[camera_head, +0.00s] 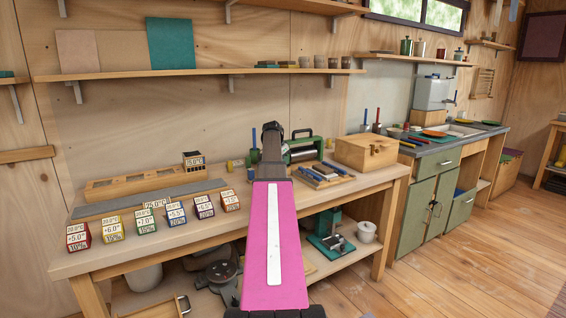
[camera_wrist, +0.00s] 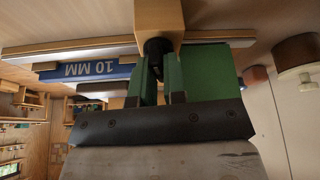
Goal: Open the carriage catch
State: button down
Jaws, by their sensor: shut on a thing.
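In the head view my pink arm reaches over the bench, and my gripper (camera_head: 272,132) is at the green machine (camera_head: 303,150) near the back of the bench. In the wrist view my gripper (camera_wrist: 160,82) is shut on a small dark part (camera_wrist: 157,50), which looks like the carriage catch. This part is at the end of a light wooden block (camera_wrist: 158,17). The fingers cover much of it, so its exact shape and whether it is open cannot be told. A green body shows beside the fingers.
Several coloured labelled blocks (camera_head: 176,214) stand along the bench front at the left. A tray of tools (camera_head: 322,178) and a wooden box (camera_head: 366,152) are right of my arm. A shelf (camera_head: 200,75) runs above.

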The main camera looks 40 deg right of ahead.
jog(key=n+t, duration=0.1)
jog(key=n, duration=0.1)
jog(key=n+t, duration=0.1)
jog(key=n, duration=0.2)
jog(key=shift+s+n+y, duration=0.15)
jog(key=shift+n+y, duration=0.15)
jog(key=shift+y, duration=0.1)
jog(key=n, duration=0.2)
jog(key=n+t+y, duration=0.1)
jog(key=n, duration=0.2)
jog(key=shift+n+t+y, duration=0.3)
jog(key=c, duration=1.2)
grip_release()
jog(key=shift+r, duration=0.1)
jog(key=v, duration=1)
jog(key=shift+s+r, duration=0.2)
jog(key=shift+r, duration=0.05)
jog(key=shift+s, duration=0.1)
